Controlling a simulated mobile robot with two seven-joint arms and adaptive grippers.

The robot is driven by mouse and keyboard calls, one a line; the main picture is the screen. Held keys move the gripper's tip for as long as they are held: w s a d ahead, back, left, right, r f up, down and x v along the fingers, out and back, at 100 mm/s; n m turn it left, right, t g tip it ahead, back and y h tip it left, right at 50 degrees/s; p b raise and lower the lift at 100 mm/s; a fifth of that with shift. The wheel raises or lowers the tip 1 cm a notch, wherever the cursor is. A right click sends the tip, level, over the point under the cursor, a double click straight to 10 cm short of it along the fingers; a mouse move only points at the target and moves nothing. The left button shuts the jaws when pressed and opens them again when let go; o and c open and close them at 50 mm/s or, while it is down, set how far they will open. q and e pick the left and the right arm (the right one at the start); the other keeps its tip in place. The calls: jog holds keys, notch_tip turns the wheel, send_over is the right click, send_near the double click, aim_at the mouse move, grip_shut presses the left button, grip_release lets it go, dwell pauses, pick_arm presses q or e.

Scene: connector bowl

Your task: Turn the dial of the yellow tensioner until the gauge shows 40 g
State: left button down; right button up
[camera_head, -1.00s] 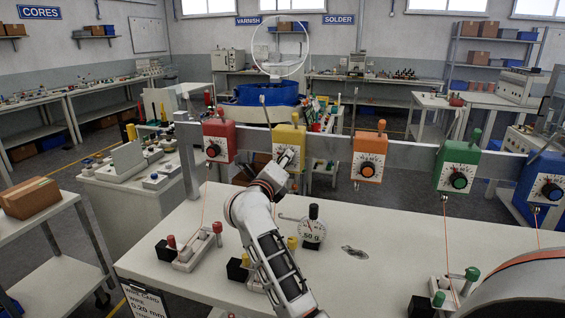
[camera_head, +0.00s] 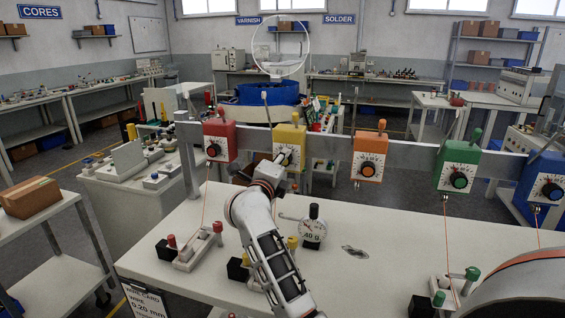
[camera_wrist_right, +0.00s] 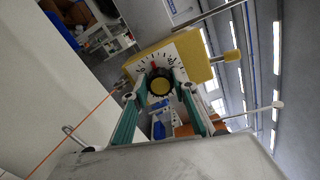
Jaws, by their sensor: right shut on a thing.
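The yellow tensioner (camera_head: 291,134) hangs on the grey rail between the red and orange ones, its dial partly hidden by my arm in the head view. My right gripper (camera_head: 282,160) is at its front. In the right wrist view, the fingers of this gripper (camera_wrist_right: 158,88) are shut on the dark, yellow-centred dial (camera_wrist_right: 160,86), one on each side. A white scale and a red mark show around the dial on the yellow tensioner (camera_wrist_right: 197,65). The round white gauge (camera_head: 312,230) on the table reads 40 g. My left gripper is not in view.
Red (camera_head: 219,140), orange (camera_head: 369,156), green (camera_head: 457,166) and blue (camera_head: 543,187) tensioners share the rail (camera_head: 415,151). A red-capped wire holder (camera_head: 195,250) stands left of my arm. The table (camera_head: 385,285) is mostly clear right of the gauge.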

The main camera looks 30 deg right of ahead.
jog(key=o, duration=1.1)
jog(key=shift+a, duration=0.1)
jog(key=v, duration=0.7)
jog(key=shift+s, duration=0.2)
jog(key=shift+a+f, duration=0.1)
